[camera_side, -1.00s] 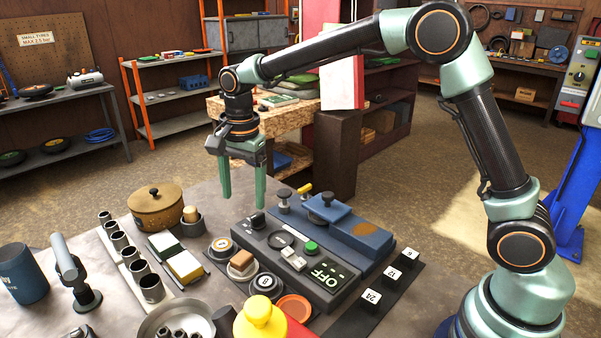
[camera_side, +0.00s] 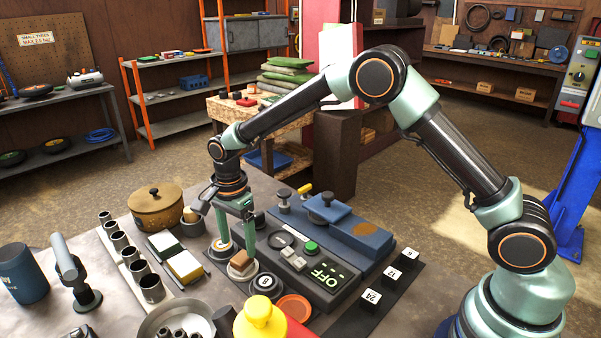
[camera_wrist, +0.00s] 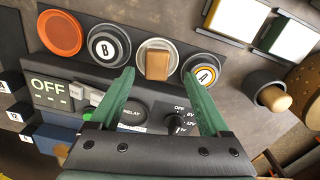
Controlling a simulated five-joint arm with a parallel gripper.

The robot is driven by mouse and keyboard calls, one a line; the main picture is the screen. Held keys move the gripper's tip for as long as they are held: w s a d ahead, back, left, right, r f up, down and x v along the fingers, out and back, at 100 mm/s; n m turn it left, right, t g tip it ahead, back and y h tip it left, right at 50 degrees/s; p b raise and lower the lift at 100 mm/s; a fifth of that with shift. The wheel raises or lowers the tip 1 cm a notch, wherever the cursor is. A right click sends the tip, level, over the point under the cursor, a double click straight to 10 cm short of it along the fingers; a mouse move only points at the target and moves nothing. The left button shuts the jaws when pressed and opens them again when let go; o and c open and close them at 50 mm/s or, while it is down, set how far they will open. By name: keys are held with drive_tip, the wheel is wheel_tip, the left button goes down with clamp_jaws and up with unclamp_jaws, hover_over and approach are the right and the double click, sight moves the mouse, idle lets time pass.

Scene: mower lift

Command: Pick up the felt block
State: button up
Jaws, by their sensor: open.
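The felt block, a small brown block with a lighter tan face (camera_side: 241,264), sits on a pale round disc. In the wrist view the block (camera_wrist: 157,64) lies between the A and B discs, just beyond the fingertips and roughly centred between them. My gripper (camera_side: 237,246) is open, with two green fingers pointing down close to the block. In the wrist view the gripper (camera_wrist: 158,76) has nothing between its fingers. I cannot tell whether a finger touches the block or a disc.
The B disc (camera_wrist: 107,47), the A disc (camera_wrist: 205,74) and an orange disc (camera_wrist: 61,33) line up with the block. A dark control box (camera_side: 307,267) with an OFF display stands close on the right. White and yellow pads (camera_side: 184,267) lie left. A yellow knobbed object (camera_side: 260,318) stands in front.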

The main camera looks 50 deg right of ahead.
sight(241, 257)
drive_tip(key=f, duration=0.4)
drive_tip(key=shift+s+d, duration=0.1)
drive_tip(key=shift+s, duration=0.1)
clamp_jaws()
drive_tip(key=shift+r, duration=0.1)
wheel_tip(241, 257, up, 20)
idle(0.5)
